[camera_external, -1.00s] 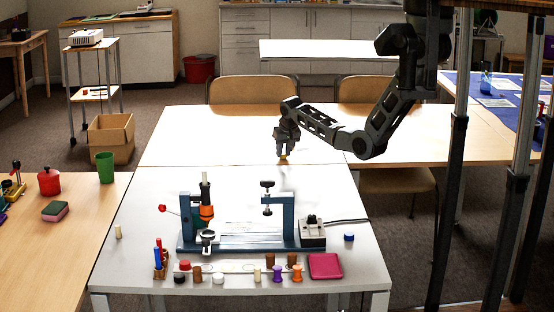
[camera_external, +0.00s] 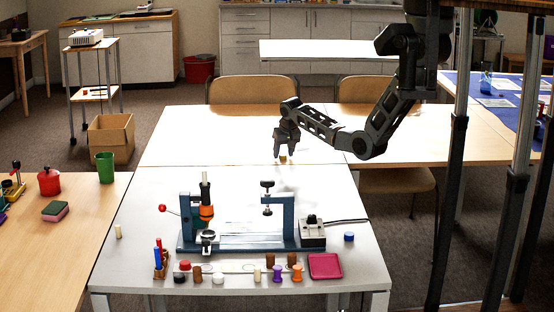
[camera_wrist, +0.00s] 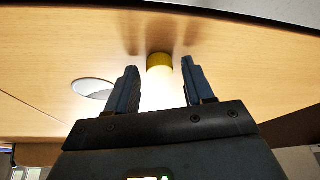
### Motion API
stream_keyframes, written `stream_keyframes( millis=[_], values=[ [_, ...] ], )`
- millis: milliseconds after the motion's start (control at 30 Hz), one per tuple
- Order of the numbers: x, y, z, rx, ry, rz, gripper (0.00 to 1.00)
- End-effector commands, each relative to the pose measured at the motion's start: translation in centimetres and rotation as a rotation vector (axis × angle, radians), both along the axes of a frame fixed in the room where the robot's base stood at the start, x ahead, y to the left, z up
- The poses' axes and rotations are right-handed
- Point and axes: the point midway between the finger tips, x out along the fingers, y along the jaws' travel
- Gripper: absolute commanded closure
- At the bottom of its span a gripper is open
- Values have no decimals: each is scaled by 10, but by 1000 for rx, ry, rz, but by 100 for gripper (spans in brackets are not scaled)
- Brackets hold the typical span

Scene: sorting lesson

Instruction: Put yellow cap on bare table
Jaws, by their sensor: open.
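The yellow cap (camera_external: 283,159) stands on the bare wooden table (camera_external: 215,135), close to the edge that meets the grey table. In the wrist view the yellow cap (camera_wrist: 159,61) rests on the wood between and slightly beyond my fingertips. My gripper (camera_external: 287,154) points down just above the tabletop at the cap. In the wrist view my gripper (camera_wrist: 159,66) has its two fingers spread, with a gap on each side of the cap.
The grey table (camera_external: 140,210) in front carries a blue metal fixture (camera_external: 250,237), a control box (camera_external: 312,232), a magenta tray (camera_external: 325,266), a blue cap (camera_external: 349,236) and several small caps and pegs. A pale oval (camera_wrist: 92,88) lies left of the cap. The wood around is clear.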

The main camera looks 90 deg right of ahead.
Motion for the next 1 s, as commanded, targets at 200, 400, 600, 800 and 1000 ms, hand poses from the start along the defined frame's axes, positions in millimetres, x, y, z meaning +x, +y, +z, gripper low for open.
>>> stream_keyframes(
  millis=[200, 400, 600, 800, 1000],
  values=[
    [-2, 10, 28, -3, -3, 1, 48],
    [-8, 25, 67, -4, -2, 1, 48],
    [-12, 37, 97, -2, -2, -1, 48],
    [-14, 43, 111, -1, -1, 0, 48],
    [-14, 43, 112, 0, 0, 0, 48]
  ],
)
